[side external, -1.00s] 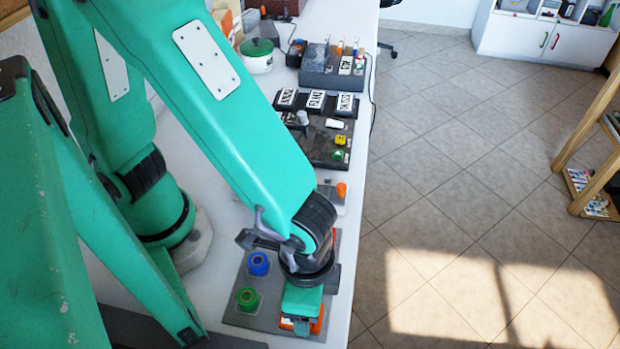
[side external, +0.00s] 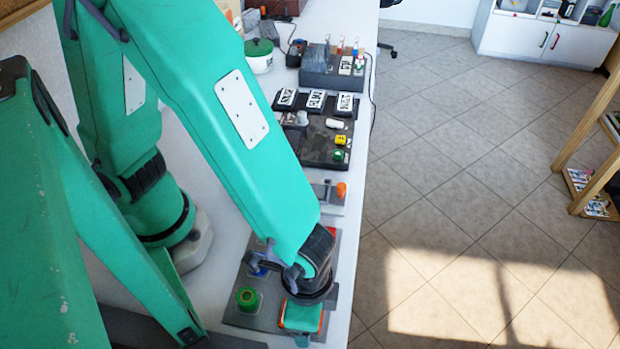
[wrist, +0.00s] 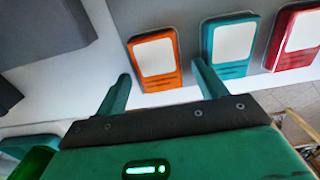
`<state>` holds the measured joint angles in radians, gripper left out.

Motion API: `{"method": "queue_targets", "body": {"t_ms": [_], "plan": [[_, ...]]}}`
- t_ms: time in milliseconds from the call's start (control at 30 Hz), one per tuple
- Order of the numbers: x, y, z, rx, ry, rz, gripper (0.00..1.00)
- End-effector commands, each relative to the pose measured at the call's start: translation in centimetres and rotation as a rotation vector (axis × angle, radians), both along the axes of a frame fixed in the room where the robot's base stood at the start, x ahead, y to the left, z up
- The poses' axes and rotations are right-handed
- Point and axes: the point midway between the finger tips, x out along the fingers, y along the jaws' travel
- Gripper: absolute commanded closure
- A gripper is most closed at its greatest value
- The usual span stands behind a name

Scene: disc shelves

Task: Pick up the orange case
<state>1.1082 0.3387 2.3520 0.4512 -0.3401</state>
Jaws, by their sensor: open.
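The orange case (wrist: 153,58), with a white panel on its face, lies on the grey board in the wrist view. It is left of a teal case (wrist: 229,45) and a red case (wrist: 297,40). My gripper (wrist: 162,70) is open and empty, its two green fingers apart. In the wrist view the orange case shows between and beyond the fingertips; the height between them is unclear. In the side view my gripper (side external: 302,330) is low over the near board, and an orange edge shows beside it. My gripper and wrist hide most of the cases there.
A green jar (side external: 248,299) stands on the near grey board, and a blue jar (side external: 258,270) is partly behind my arm. Farther along the table are a black board (side external: 320,160) with labelled cases and a grey block (side external: 328,75). The table's right edge is close.

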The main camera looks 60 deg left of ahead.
Motion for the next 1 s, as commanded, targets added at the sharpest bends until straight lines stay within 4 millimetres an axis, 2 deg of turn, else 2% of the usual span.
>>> {"method": "queue_targets", "body": {"t_ms": [367,467,633,1000], "plan": [[0.01,-0.01,0.03,0.0,0.0,0.0,0.29],[0.01,-0.01,0.03,0.0,0.0,0.0,0.45],[0.01,-0.01,0.04,0.0,0.0,0.0,0.78],[0.02,-0.04,0.23,-0.002,-0.001,0.0,0.78]]}}
